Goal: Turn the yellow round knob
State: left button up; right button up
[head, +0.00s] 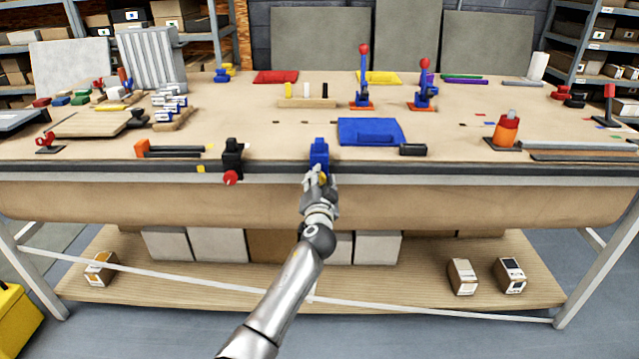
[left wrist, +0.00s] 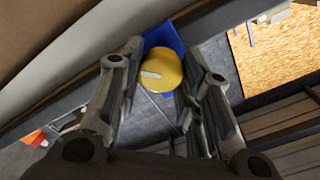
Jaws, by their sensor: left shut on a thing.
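The yellow round knob (left wrist: 161,72) sits on the front of a blue housing (head: 319,152) at the table's front edge. In the left wrist view it lies between the fingers of my left gripper (left wrist: 156,85), and a pale bar mark shows on its face. In the head view my left gripper (head: 318,178) reaches the knob and covers most of it. The left gripper is shut on the knob. My right gripper is not in view.
A black housing with a red round knob (head: 230,178) is to the left on the same edge. A blue tray (head: 371,128) and a small black block (head: 413,150) lie to the right. Two blue stands with red balls (head: 363,75) stand behind. The space before the edge is clear.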

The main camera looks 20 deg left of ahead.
pick_arm(q)
jog(key=shift+f+m+p, duration=0.15)
jog(key=shift+m+p, duration=0.65)
jog(key=shift+m, duration=3.05)
jog(key=shift+f+m+p, duration=0.15)
jog(key=shift+m+p, duration=0.6)
jog(key=shift+m, duration=3.1)
jog(key=o, duration=1)
jog(key=v, duration=1.2)
